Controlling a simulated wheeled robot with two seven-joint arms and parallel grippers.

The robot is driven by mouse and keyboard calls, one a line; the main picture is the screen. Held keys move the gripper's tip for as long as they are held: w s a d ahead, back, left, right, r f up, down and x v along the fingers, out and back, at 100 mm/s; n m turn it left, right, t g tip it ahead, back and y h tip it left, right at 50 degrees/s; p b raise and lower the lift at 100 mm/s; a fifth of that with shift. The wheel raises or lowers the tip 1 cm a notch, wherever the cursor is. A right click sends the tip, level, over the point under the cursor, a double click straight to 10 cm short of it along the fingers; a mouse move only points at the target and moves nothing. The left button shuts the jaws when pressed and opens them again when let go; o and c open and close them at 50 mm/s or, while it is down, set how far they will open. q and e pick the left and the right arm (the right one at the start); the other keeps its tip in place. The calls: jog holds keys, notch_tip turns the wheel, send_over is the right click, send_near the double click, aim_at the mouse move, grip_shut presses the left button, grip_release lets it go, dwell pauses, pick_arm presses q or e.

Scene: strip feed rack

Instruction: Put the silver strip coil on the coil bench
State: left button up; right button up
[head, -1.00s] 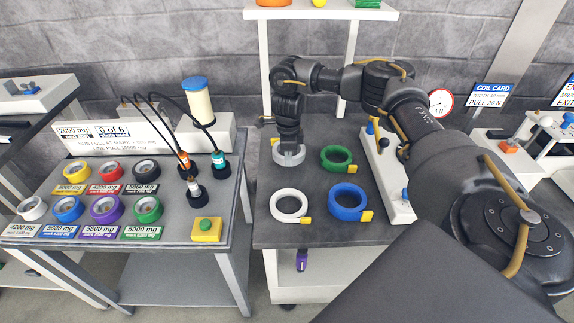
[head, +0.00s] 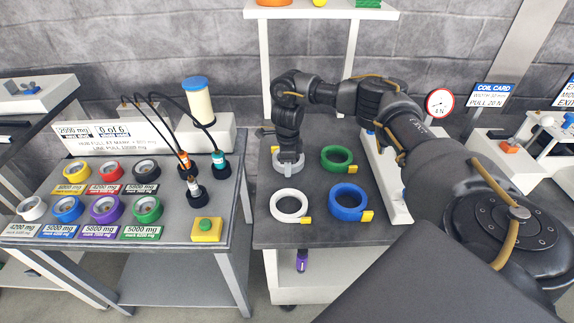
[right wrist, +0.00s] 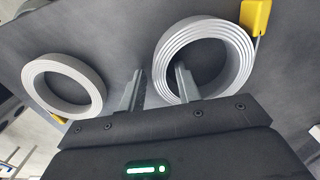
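The silver strip coil (head: 288,169) is a light grey ring lying on the dark top of the bench (head: 325,233), which I take as the coil bench. In the right wrist view the silver coil (right wrist: 239,62) shows its wound layers and a yellow tag. My right gripper (right wrist: 158,85) is open around its wall: one finger is inside the ring and the other outside, with a visible gap. In the head view this gripper (head: 289,157) is directly over the coil and hides its back part. My left gripper is not in view.
A white coil (head: 290,206), a blue coil (head: 347,203) and a green coil (head: 339,159) lie close by on the same bench. A white fixture (head: 392,190) stands along its right side. A separate table (head: 180,252) on the left holds several coloured rolls and a yellow button box.

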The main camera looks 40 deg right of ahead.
jog(key=shift+r, duration=0.1)
notch_tip(320, 180, up, 8)
jog(key=shift+f+p, duration=0.15)
jog(key=shift+p, duration=0.5)
